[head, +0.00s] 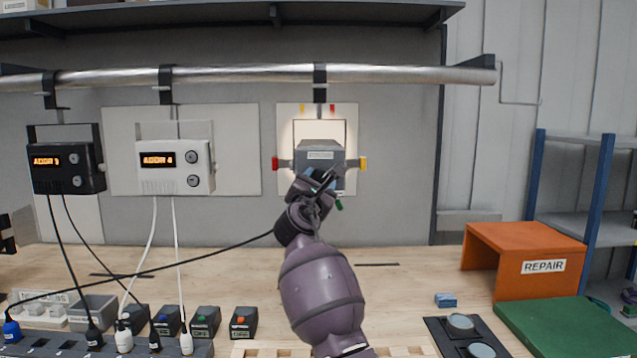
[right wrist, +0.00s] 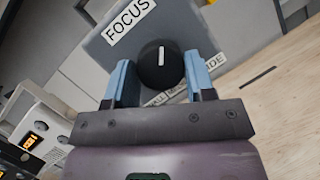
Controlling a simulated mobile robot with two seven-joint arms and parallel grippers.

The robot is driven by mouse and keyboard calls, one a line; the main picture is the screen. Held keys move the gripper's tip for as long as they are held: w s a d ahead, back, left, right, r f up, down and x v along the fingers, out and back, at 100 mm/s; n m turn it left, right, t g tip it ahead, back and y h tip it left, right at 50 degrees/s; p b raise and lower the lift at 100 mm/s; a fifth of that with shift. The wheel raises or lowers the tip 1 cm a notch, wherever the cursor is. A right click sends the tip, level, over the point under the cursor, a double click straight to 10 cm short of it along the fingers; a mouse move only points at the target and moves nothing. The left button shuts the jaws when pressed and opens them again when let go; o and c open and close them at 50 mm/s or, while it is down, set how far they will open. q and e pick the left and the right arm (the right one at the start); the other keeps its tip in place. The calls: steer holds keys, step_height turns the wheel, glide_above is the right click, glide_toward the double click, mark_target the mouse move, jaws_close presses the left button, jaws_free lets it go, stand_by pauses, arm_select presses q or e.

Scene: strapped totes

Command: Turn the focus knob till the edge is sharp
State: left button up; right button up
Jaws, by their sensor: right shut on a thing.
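A grey lamp-like housing (head: 320,154) hangs from the rail before a pale wall panel (head: 345,112). In the right wrist view its face (right wrist: 185,28) bears a FOCUS label (right wrist: 130,25). Below that is the black focus knob (right wrist: 161,78), its white pointer line nearly upright. My right gripper (head: 318,180) reaches up to the housing; in the right wrist view its blue fingers (right wrist: 160,82) are shut on the knob from both sides. A bright patch (head: 301,133) shows on the panel around the housing. Most of it is hidden, and I cannot tell how sharp its edge is. My left gripper is not in view.
Black (head: 67,160) and white (head: 176,158) display units hang left of the housing. A black cable (head: 150,268) crosses the bench to a blue plug. Plugs and small boxes stand front left; an orange REPAIR stand (head: 490,240) and green mat are right. The bench middle is mostly clear.

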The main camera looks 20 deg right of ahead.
steer(key=o, duration=0.9)
steer(key=v, duration=1)
steer(key=shift+s+a+f, duration=0.15)
steer(key=shift+s+a, duration=0.05)
steer(key=shift+s, duration=0.1)
